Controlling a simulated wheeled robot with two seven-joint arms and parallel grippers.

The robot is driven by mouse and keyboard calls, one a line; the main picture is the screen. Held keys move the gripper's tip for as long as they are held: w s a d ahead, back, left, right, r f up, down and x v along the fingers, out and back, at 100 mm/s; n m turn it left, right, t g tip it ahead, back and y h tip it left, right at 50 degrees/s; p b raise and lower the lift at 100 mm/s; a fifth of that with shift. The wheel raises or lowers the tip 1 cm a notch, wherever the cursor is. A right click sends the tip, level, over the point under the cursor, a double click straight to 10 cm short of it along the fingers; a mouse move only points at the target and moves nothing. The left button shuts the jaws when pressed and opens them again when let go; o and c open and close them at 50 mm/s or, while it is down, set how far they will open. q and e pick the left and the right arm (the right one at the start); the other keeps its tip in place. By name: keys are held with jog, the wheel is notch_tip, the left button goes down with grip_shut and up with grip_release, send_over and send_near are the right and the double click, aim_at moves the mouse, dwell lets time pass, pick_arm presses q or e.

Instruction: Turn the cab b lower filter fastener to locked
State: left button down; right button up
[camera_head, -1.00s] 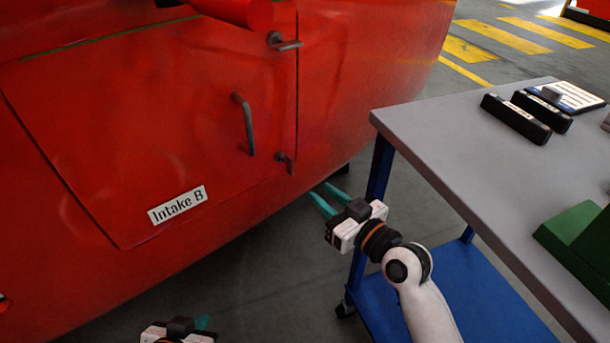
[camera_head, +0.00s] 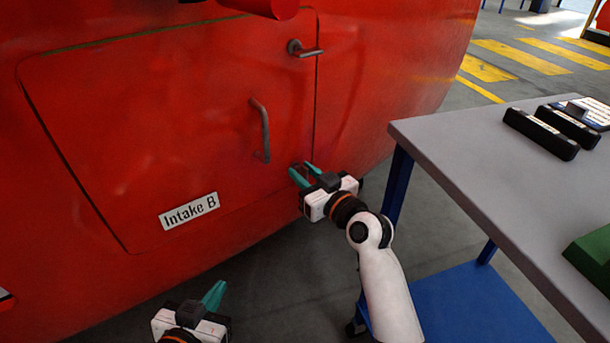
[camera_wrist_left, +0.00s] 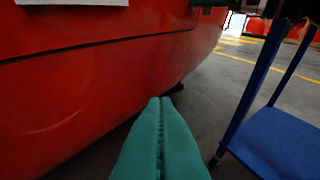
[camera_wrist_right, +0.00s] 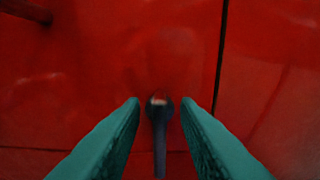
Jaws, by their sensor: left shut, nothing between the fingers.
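The lower fastener is a small dark handle at the lower right of the red hatch marked Intake B. In the head view it is largely hidden behind my right gripper (camera_head: 305,173). In the right wrist view the fastener (camera_wrist_right: 159,118) lies between the two teal fingertips, its lever pointing down. My right gripper is open, with its fingers on either side of the fastener; I cannot tell whether they touch it. My left gripper (camera_head: 215,295) is shut and empty, low in front of the cab; its closed fingers show in the left wrist view (camera_wrist_left: 160,135).
The upper fastener (camera_head: 304,50) has its lever pointing right. A grey hatch handle (camera_head: 261,130) stands out left of the lower fastener. A grey-topped cart (camera_head: 450,140) with black boxes (camera_head: 541,133) is close to the right of my right arm. Floor is free between cab and cart.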

grip_shut()
